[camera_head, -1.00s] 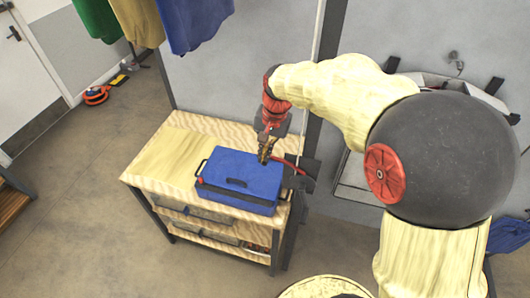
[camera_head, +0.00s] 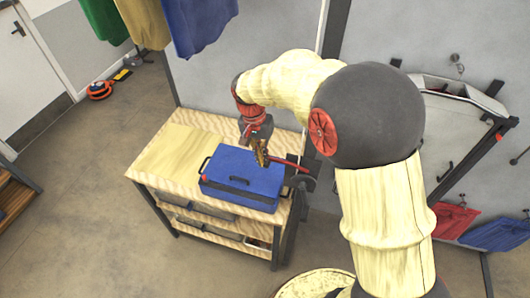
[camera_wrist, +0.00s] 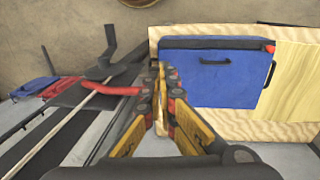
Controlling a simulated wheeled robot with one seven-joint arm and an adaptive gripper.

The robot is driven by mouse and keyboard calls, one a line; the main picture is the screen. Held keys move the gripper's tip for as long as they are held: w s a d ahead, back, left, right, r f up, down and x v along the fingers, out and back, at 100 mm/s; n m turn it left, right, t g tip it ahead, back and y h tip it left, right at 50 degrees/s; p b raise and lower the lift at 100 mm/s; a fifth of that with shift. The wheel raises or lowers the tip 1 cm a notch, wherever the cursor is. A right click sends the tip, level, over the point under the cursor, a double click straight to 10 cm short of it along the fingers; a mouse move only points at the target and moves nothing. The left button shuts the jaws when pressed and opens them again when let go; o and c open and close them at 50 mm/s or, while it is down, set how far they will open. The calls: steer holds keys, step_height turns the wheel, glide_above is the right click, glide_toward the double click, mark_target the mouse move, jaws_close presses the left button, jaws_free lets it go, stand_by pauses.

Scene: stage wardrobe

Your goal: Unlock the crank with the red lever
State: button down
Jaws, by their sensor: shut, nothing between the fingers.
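The red lever (camera_head: 292,163) sticks out leftward from a dark mount beside the table's right edge. It also shows as a curved red bar (camera_wrist: 103,90) left of my fingers in the wrist view. The dark grey crank (camera_wrist: 108,58) stands just beyond the lever in the wrist view; in the head view it is hard to make out. My gripper (camera_head: 262,160) is shut and empty above the back right part of the blue box. In the wrist view my fingertips (camera_wrist: 160,70) lie just right of the lever's free end; I cannot tell whether they touch it.
A blue box (camera_head: 242,178) with black handles sits on the wooden table (camera_head: 165,150), right under my gripper. The table's left part is clear. Red (camera_head: 453,220) and blue (camera_head: 498,235) cloth items hang at the right. Garments (camera_head: 203,25) hang at upper left.

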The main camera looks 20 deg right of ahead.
steer(key=shift+a+r+g+h+p, duration=0.1)
steer(key=shift+r+g+h+p, duration=0.3)
steer(key=shift+h+p, duration=0.15)
stand_by(0.4)
